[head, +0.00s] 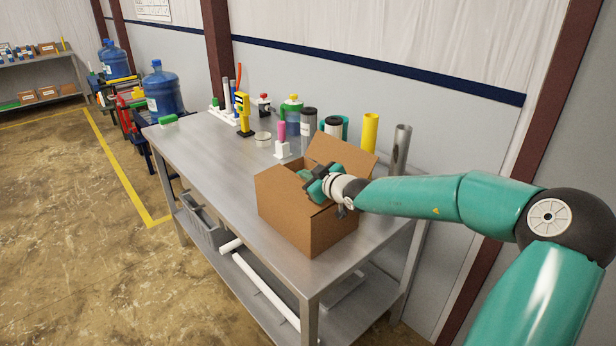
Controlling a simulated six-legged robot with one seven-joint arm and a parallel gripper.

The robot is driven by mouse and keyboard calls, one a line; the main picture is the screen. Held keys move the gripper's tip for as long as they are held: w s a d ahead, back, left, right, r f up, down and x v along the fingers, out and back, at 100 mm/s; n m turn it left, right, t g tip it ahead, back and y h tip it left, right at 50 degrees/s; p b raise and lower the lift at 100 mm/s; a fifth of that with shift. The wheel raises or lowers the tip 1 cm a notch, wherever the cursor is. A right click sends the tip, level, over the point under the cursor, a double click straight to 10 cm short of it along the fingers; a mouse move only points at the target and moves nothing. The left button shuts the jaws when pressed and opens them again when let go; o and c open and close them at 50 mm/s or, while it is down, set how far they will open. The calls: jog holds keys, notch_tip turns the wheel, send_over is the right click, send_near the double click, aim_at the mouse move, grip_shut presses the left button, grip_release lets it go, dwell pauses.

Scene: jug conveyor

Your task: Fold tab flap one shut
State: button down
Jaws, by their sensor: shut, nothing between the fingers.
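A brown cardboard box (300,215) stands on the metal workbench, near its right end. One flap (342,154) stands up at the back of the box, tilted away from the opening. The other flaps are hard to make out, and my arm hides part of the box's right side. My gripper (310,185) is shut and empty over the top of the box, at or just inside the opening. I cannot tell whether its fingers touch a flap. Something green shows inside the box beside the fingers.
The workbench (215,165) is clear left of the box. Behind the box stand a yellow cylinder (369,134), a grey cylinder (400,148), a pink-and-white item (282,140) and several bottles and cans. Blue water jugs (163,90) stand at the far left. White pipes (262,288) lie on the lower shelf.

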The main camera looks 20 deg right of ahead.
jog(key=shift+w, duration=0.2)
jog(key=shift+s+d+r+m, duration=0.1)
jog(key=shift+d+m, duration=0.2)
jog(key=shift+m, duration=0.1)
jog(key=shift+d+f, duration=0.1)
jog(key=shift+f, duration=0.35)
jog(key=shift+r, duration=0.1)
